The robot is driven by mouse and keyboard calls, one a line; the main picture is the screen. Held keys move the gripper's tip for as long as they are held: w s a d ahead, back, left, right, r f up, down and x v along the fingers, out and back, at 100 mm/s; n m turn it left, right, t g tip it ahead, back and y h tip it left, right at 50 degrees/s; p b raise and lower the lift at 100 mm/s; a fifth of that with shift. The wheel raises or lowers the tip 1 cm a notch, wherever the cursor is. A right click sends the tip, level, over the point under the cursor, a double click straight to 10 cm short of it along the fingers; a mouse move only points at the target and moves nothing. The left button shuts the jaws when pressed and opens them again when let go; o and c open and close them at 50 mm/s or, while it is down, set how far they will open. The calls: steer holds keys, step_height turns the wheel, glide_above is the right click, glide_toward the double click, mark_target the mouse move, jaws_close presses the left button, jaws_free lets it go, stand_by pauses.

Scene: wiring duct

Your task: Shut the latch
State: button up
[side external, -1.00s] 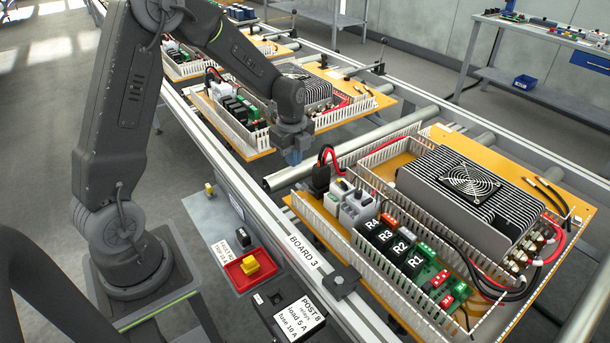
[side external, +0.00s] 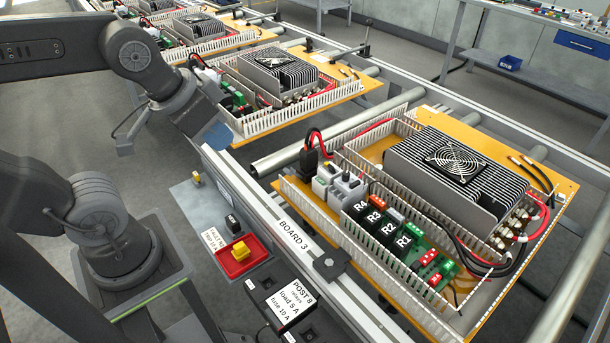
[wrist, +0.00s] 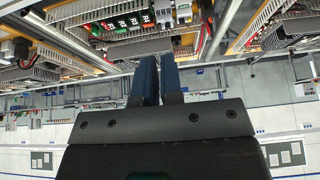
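My gripper (side external: 220,140) hangs in the air at the upper left, beyond the near rail and well clear of board 3.
A red tray with a yellow block (side external: 240,252) and a black POST 8 box (side external: 285,300) stand in front. More boards line the conveyor behind.

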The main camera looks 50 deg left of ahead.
steer(key=shift+o, duration=0.7)
steer(key=shift+w+n, duration=0.2)
steer(key=shift+n, duration=0.2)
steer(key=o, duration=0.6)
steer(key=w+a+n+g, duration=0.1)
steer(key=w+a+n, duration=0.1)
steer(key=w+n, duration=0.5)
steer(key=shift+a+f+n+g, duration=0.2)
steer(key=shift+a+n+g, duration=0.1)
steer(key=shift+n, duration=0.9)
steer(key=w+a+f+n, duration=0.1)
steer(key=w+n, duration=0.1)
steer(key=w+a+n+g, duration=0.1)
steer(key=w+n, duration=0.1)
steer(key=n, duration=0.1)
steer(key=w+a+f+n, duration=0.1)
steer(key=w+n, duration=0.1)
steer(key=n, duration=0.1)
steer(key=shift+a+f, duration=0.1)
steer(key=shift+f, duration=0.25)
steer(key=n+g, duration=0.3)
steer(key=n, duration=1.5)
glide_above(294, 173)
steer(key=s+a, duration=0.1)
step_height(294, 173, down, 12)
step_height(294, 173, down, 14)
steer(key=shift+s+r, duration=0.1)
steer(key=shift+c, duration=0.3)
jaws_close()
